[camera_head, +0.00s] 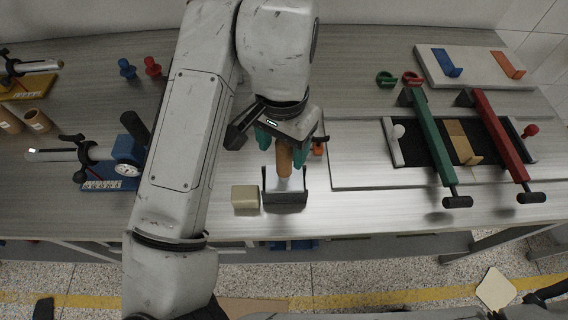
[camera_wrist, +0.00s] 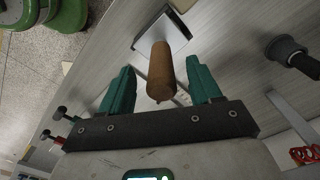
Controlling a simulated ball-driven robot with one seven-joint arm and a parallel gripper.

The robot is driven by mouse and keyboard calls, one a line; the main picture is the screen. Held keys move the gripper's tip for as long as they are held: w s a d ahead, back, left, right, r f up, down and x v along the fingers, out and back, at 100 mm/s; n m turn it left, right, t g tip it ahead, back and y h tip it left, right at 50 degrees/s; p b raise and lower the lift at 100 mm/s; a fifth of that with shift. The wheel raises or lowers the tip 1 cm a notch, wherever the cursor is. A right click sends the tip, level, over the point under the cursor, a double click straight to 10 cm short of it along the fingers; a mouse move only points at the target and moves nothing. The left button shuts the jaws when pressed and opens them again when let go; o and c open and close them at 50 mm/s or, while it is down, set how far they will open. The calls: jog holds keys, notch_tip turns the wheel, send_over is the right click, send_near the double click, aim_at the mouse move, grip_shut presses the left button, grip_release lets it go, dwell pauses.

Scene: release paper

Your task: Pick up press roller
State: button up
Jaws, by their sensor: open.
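The press roller shows as a brown, upright handle (camera_head: 284,161) above a grey cradle (camera_head: 285,202) near the front of the table. In the wrist view the brown handle (camera_wrist: 160,72) points up towards the camera, between my two green fingers. My gripper (camera_head: 284,143) is open above the cradle, with its fingers on either side of the handle. In the wrist view my gripper (camera_wrist: 159,68) shows a gap between each finger and the handle. The lower part of the roller, inside the cradle, is hard to make out.
A beige block (camera_head: 245,197) stands just left of the cradle. To the right lies a framed board with a green bar (camera_head: 432,135) and a red bar (camera_head: 502,138). A blue-based clamp tool (camera_head: 128,149) stands left of my arm. The table's front edge is close.

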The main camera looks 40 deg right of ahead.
aim_at(284, 167)
jog(key=shift+w+d+f, duration=0.1)
jog(key=shift+d+f, duration=0.05)
jog(key=shift+f, duration=0.95)
jog(key=shift+d+f, duration=0.15)
jog(key=shift+f, duration=0.95)
grip_shut()
